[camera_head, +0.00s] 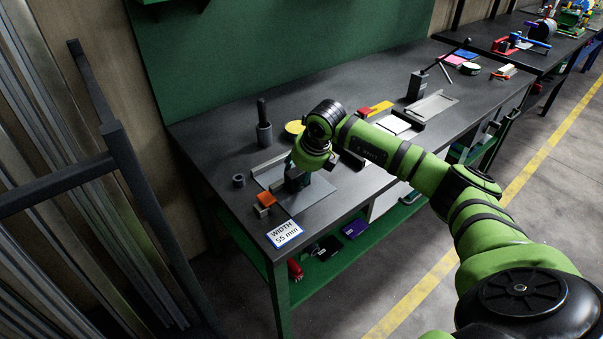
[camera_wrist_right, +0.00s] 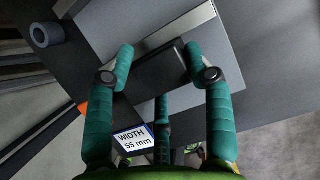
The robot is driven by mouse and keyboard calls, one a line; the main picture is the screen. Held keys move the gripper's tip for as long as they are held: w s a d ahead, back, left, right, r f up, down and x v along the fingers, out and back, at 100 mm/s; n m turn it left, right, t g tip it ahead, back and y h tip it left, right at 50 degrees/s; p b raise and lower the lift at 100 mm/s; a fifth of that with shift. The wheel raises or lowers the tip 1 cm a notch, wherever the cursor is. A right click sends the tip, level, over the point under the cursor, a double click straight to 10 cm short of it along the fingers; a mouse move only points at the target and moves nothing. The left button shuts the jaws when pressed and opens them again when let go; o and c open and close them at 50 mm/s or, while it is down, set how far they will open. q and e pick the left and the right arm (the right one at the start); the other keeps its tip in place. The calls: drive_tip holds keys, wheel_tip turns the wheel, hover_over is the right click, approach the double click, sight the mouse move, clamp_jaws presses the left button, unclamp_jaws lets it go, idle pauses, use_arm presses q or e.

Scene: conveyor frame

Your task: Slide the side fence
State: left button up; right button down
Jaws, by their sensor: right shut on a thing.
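My right gripper (camera_head: 295,184) reaches down onto the grey plate of the near jig (camera_head: 318,190) at the left end of the bench. In the right wrist view its teal fingers (camera_wrist_right: 158,62) are shut on a dark block, which I take to be the side fence (camera_wrist_right: 155,76). The block lies beside a pale metal strip (camera_wrist_right: 180,26). A sign (camera_head: 284,234) reading "WIDTH 55 mm" hangs at the bench's front edge; it also shows in the right wrist view (camera_wrist_right: 133,140). My wrist hides most of the fence in the head view. My left gripper is out of view.
An orange piece (camera_head: 266,199) sits left of the gripper. A small dark ring (camera_head: 239,181) and a dark cup with a rod (camera_head: 264,133) stand behind it. A yellow round thing (camera_head: 294,128) is close to my wrist. Another jig (camera_head: 432,106) lies farther right.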

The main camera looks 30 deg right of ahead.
drive_tip(key=shift+c, duration=1.9)
unclamp_jaws()
drive_tip(key=shift+a+f, duration=0.25)
drive_tip(key=shift+a, duration=0.25)
drive_tip(key=shift+o, duration=0.5)
drive_tip(key=shift+r, duration=0.2)
drive_tip(key=shift+d+r, duration=0.1)
drive_tip(key=shift+d, duration=0.1)
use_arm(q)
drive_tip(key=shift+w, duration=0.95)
use_arm(e)
drive_tip(key=v, duration=1.1)
drive_tip(key=shift+s+r, duration=0.15)
drive_tip(key=shift+r, duration=0.25)
drive_tip(key=shift+a, duration=0.1)
